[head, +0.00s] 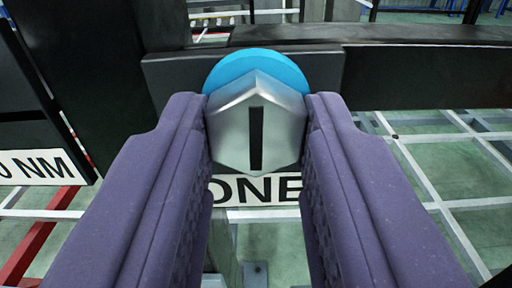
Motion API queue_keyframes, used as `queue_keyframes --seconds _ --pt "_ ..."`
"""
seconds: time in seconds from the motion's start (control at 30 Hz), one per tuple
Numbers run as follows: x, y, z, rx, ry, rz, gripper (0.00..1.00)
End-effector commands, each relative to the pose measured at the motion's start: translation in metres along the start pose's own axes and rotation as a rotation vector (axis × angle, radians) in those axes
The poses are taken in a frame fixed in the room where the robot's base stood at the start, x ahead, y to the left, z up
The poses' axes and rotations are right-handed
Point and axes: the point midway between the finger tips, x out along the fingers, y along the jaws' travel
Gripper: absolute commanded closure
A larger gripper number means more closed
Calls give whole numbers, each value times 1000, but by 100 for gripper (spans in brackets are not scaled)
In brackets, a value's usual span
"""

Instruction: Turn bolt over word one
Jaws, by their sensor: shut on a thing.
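The bolt (232,128) has a silver hexagonal head with a black vertical mark on its face. A blue round disc (258,66) shows behind the head. The word label (256,190), black letters "ONE" on white, is just below the bolt and partly hidden by my fingers. My gripper (256,130) has two purple fingers, one on each side of the bolt head, shut on it. The black mark stands about upright.
A dark beam (425,78) runs across behind the bolt. A red bar (38,240) lies low at the left. The green floor (440,165) with pale grid lines shows at right.

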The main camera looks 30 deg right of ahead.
Motion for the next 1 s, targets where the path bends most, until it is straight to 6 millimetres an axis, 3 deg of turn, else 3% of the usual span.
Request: queue_keyframes --seconds 0.6,1.0 --pt "1 0 -4 -575 6 -1 99" --pt "1 2 -4 -835 5 2 99"
